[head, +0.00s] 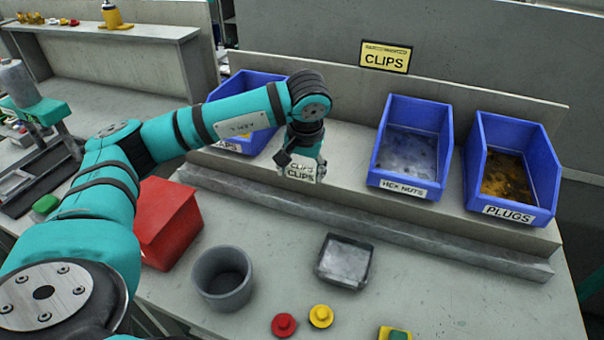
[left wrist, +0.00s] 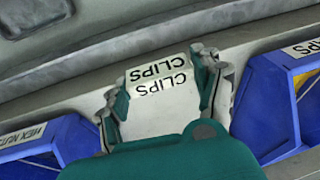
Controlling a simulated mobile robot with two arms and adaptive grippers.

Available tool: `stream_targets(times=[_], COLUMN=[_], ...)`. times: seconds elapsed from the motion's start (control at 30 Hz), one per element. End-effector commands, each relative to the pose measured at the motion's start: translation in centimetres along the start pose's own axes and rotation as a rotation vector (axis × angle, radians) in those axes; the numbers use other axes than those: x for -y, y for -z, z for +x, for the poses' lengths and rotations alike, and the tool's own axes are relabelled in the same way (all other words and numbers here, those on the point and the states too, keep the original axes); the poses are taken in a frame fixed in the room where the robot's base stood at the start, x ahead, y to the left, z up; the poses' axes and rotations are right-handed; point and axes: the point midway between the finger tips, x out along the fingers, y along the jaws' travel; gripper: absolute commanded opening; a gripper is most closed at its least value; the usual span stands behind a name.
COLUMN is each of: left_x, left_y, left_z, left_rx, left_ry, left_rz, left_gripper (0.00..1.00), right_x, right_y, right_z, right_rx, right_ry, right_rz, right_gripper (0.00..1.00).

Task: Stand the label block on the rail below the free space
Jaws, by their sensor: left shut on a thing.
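The label block (head: 301,173) is pale and reads CLIPS on two faces. My left gripper (head: 302,165) is shut on it and holds it near the front of the free space (head: 345,150), between the left blue bin and the HEX NUTS bin. In the left wrist view the block (left wrist: 162,88) sits between the two fingers, its print upside down. The grey rail (head: 410,232) runs along the front of the shelf, below the bins. I cannot tell whether the block touches the rail. My right gripper is not in view.
Blue bins stand on the shelf: a left one (head: 222,92) partly behind my arm, HEX NUTS (head: 378,168) and PLUGS (head: 545,205). A yellow CLIPS sign (head: 386,57) is on the back panel. A red box (head: 165,220), grey cup (head: 222,280) and grey tray (head: 345,262) stand in front.

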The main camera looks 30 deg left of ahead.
Motion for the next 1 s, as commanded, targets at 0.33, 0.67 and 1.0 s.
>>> stream_targets(times=[0.33, 0.67, 1.0], left_x=[-0.3, -0.5, -0.5], left_y=[-0.6, -0.9, -1.0], left_z=[2.2, 3.1, 3.4], left_rx=[0.0, 0.0, 0.001], left_ry=[0.001, 0.0, 0.001], left_rz=[0.0, 0.0, 0.0], left_gripper=[0.45, 0.44, 0.78], right_x=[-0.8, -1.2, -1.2], right_y=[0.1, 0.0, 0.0], right_z=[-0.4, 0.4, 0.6], right_rx=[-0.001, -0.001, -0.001], right_ry=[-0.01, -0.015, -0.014], right_rz=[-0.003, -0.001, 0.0], right_gripper=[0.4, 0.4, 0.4])
